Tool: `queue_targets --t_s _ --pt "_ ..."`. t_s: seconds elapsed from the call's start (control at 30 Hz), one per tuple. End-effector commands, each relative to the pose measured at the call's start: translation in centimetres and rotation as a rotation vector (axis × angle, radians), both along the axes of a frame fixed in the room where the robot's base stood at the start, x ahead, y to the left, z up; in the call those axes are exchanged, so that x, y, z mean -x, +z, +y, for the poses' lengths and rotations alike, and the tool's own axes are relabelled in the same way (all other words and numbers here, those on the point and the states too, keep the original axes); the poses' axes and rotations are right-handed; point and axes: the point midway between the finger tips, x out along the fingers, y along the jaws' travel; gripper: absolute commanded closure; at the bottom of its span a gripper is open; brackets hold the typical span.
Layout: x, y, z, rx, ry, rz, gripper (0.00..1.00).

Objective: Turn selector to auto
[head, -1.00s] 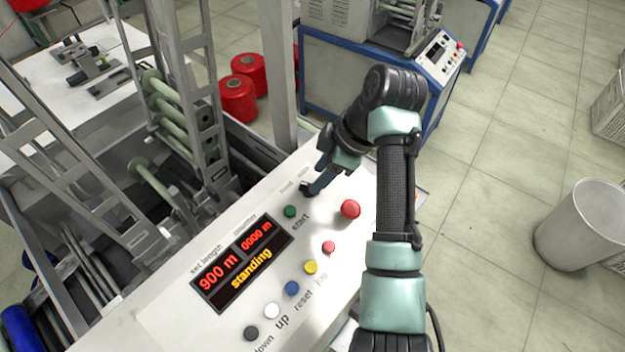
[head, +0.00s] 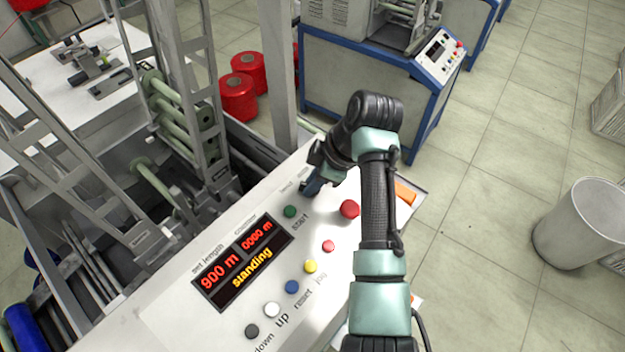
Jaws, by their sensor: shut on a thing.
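The selector is a small dark knob (head: 304,186) on the sloped white control panel (head: 185,318), above the green start button (head: 290,211). My gripper (head: 309,189) is at the knob, with its fingers shut on it. The fingers and wrist cover most of the knob, so I cannot tell which way it points. The small labels above it are partly hidden and too small to read. The display (head: 242,262) reads "900 m", "0000 m" and "standing".
A large red button (head: 349,209) is right of the gripper, close to my forearm. Smaller red, yellow (head: 310,266), blue, white and grey buttons run along the panel's front. The winding frame (head: 205,110) rises at left. A bin (head: 578,225) stands on the open floor at right.

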Motion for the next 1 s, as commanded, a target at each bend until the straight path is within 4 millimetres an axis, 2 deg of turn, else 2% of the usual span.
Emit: queue_targets --t_s 0.47,0.67,1.0 --pt "0.07 0.15 0.06 -0.01 -0.053 0.011 1.0" --pt "0.1 0.27 0.12 -0.028 -0.172 0.032 1.0" --pt "0.15 0.37 0.13 -0.071 -0.477 0.082 1.0"
